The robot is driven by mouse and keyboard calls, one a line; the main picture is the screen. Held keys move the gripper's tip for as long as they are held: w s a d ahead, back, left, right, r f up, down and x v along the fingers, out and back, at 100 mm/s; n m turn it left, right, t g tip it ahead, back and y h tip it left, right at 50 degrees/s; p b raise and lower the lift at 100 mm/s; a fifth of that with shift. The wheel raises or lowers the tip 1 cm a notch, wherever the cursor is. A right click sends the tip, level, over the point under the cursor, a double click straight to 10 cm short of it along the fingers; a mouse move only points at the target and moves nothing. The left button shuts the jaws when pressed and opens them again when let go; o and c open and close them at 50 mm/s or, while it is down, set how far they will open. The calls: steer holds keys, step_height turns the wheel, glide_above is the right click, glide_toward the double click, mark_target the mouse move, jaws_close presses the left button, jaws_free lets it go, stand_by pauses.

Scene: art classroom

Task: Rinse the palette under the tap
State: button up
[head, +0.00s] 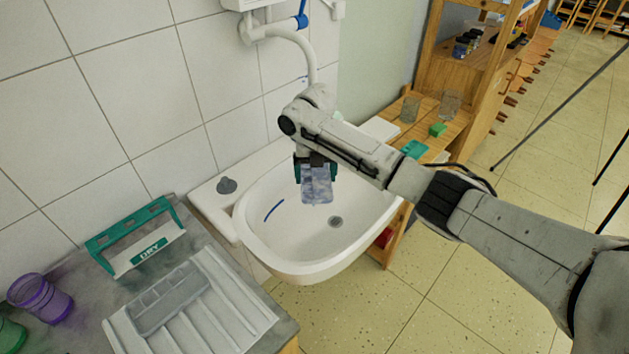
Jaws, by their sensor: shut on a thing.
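My gripper (316,168) is shut on a small, flat palette (317,188) with pale surface and blue-grey smears. A blue lever (302,20) is on the tap. I cannot tell whether water is running.
A ribbed draining board (222,318) with a grey compartmented tray (170,300) is at lower left. Behind it stands a green-and-white rack marked DRY (150,250). A purple cup (40,297) is far left. A wooden shelf (460,125) with jars is right of the sink.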

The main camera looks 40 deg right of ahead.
mark_target(323, 199)
steer(key=shift+s+d, duration=0.3)
steer(key=shift+d, duration=0.05)
stand_by(0.5)
steer(key=shift+p, duration=0.3)
steer(key=shift+s+a+r+p, duration=0.15)
steer(key=shift+s+p, duration=0.2)
steer(key=shift+p, duration=0.25)
steer(key=s+a+p, duration=0.3)
steer(key=p, duration=0.1)
steer(key=shift+s+p, duration=0.3)
steer(key=shift+p, duration=0.05)
steer(key=shift+s+a+p, duration=0.8)
steer(key=shift+s+p, duration=0.15)
steer(key=shift+s, duration=0.05)
